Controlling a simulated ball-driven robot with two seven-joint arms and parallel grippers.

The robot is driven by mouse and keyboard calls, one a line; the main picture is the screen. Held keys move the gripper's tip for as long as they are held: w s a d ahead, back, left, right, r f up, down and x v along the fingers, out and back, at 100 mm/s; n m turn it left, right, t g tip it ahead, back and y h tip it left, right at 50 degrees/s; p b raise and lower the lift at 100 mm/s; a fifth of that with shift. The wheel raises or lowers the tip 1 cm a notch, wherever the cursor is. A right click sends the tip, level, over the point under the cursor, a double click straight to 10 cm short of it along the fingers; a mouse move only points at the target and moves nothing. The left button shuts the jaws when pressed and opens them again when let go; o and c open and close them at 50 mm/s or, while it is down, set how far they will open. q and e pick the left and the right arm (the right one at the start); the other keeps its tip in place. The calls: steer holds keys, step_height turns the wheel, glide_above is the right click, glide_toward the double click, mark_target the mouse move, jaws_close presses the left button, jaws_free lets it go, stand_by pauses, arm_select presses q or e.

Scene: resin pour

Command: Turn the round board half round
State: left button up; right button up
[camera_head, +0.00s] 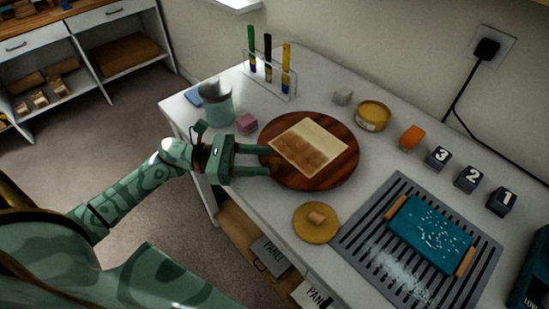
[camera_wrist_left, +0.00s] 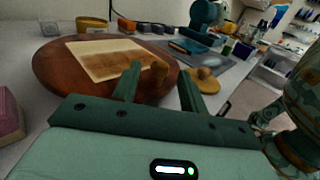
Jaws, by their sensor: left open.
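The round board (camera_head: 349,164) is dark reddish-brown wood and lies flat on the white table. A light rectangular panel (camera_head: 318,136) with a browner lower part lies on it. The board (camera_wrist_left: 52,75) also fills the left of that view.
A pink block (camera_head: 246,124) and a teal cup (camera_head: 217,103) stand near my left gripper. A yellow disc (camera_head: 316,234) with a knob lies in front of the board. A grey slotted tray (camera_head: 352,228) with a teal piece is at right. A test-tube rack (camera_head: 270,80) stands behind.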

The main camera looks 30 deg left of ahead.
mark_target(275, 160)
arm_select(q)
steer(key=x, duration=0.4)
arm_select(e)
steer(key=shift+w+d+r, duration=0.15)
steer(key=shift+d+r, duration=0.05)
steer(key=shift+d, duration=0.15)
arm_select(q)
jaws_close()
steer(key=shift+d, duration=0.1)
arm_select(e)
steer(key=shift+r, duration=0.15)
